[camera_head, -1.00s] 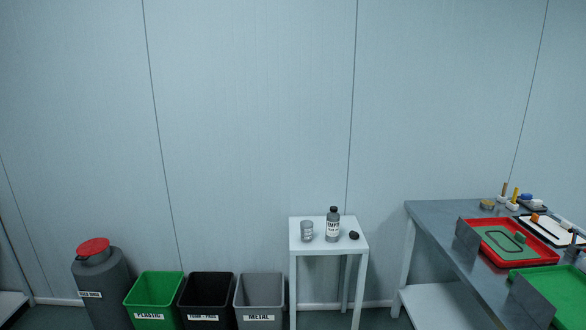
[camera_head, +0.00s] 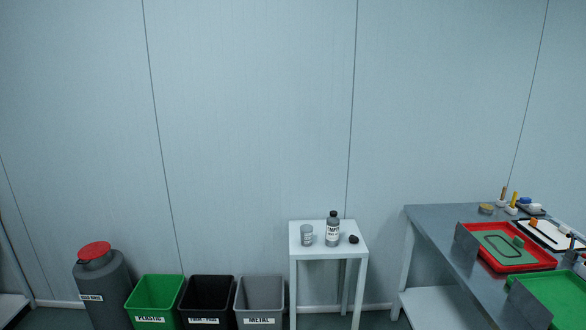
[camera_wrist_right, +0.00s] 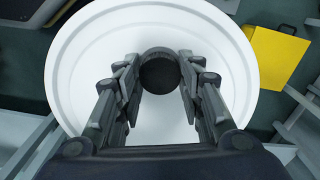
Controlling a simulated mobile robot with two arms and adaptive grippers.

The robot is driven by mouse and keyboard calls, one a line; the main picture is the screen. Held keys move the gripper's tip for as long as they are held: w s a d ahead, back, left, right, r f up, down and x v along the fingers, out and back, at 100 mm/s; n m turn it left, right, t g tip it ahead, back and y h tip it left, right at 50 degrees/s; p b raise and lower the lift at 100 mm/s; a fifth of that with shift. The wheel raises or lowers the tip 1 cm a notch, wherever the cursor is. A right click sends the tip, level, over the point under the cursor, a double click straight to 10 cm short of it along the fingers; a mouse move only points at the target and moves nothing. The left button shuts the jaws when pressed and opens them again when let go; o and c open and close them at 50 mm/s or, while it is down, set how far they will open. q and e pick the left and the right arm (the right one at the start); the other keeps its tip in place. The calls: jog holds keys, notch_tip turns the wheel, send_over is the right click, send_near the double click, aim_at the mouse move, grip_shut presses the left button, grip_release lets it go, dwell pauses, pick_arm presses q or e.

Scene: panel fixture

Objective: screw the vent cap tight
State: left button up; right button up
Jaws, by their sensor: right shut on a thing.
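In the right wrist view a dark round cap (camera_wrist_right: 159,76), which I take to be the vent cap, stands over a broad white round surface (camera_wrist_right: 95,60) with a raised rim. My right gripper (camera_wrist_right: 160,84) is shut on the cap, one finger on each side of it. The cap's underside and any thread are hidden, so I cannot tell how far it is screwed down. My left gripper is in neither view, and the head view shows neither gripper.
In the wrist view a yellow panel (camera_wrist_right: 274,55) lies beside the white surface. In the head view a small table (camera_head: 312,246) holds bottles, with several bins left of it (camera_head: 262,285) and a grey drum (camera_head: 100,285). A workbench (camera_head: 430,225) with trays stands right.

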jog(key=shift+a+r+m, duration=0.1)
jog(key=shift+m, duration=0.7)
jog(key=shift+w+m+p, duration=0.1)
jog(key=shift+m+p, duration=0.25)
jog(key=shift+m, duration=0.55)
jog(key=shift+m, duration=1.7)
